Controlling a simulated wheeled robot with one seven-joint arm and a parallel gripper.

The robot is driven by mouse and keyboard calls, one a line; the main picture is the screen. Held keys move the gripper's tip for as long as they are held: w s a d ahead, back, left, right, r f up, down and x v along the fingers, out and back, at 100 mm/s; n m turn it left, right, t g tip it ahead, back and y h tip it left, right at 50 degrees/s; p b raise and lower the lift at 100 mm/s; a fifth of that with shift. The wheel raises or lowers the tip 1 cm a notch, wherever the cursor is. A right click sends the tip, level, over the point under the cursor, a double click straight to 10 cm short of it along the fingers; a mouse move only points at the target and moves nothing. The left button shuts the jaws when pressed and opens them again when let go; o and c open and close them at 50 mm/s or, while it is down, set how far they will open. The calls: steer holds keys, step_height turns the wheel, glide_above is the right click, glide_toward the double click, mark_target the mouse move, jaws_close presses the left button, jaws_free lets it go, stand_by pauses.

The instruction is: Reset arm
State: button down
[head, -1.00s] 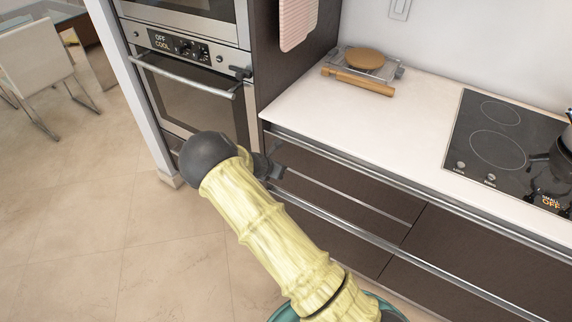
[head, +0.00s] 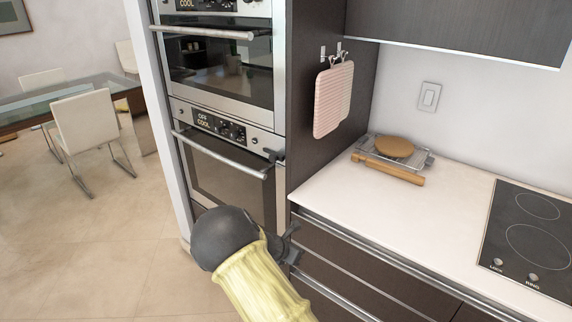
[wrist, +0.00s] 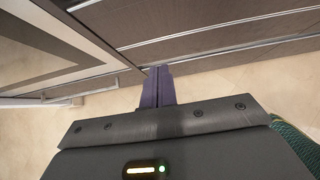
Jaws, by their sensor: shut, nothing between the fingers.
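My gripper shows in the wrist view (wrist: 160,72), its two purple-grey fingers together with nothing between them. Beyond the fingertips in that view are tiled floor and dark drawer fronts. In the head view my yellow-sleeved arm with its dark rounded joint rises from the bottom, in front of the lower oven (head: 225,185). Only a dark part of my gripper (head: 289,247) shows there, beside the drawer fronts and largely hidden behind the arm. The fingertips cannot be made out in the head view.
An upper oven (head: 220,65) is stacked above the lower one; both doors look closed. The counter (head: 420,228) holds a rack with a round brown item (head: 395,147), a rolling pin (head: 388,167) and a cooktop (head: 530,235). Open floor lies left, with a chair (head: 88,125).

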steer(key=s+d+r+m+g+y+p, duration=0.2)
steer(key=s+d+r+m+g+p, duration=0.25)
steer(key=s+d+r+m, duration=0.6)
steer(key=s+r+m+y+p, duration=0.4)
steer(key=s+r+m, duration=0.9)
steer(key=s+m, duration=0.4)
steer(key=shift+r+p, duration=0.35)
steer(key=shift+s, duration=0.1)
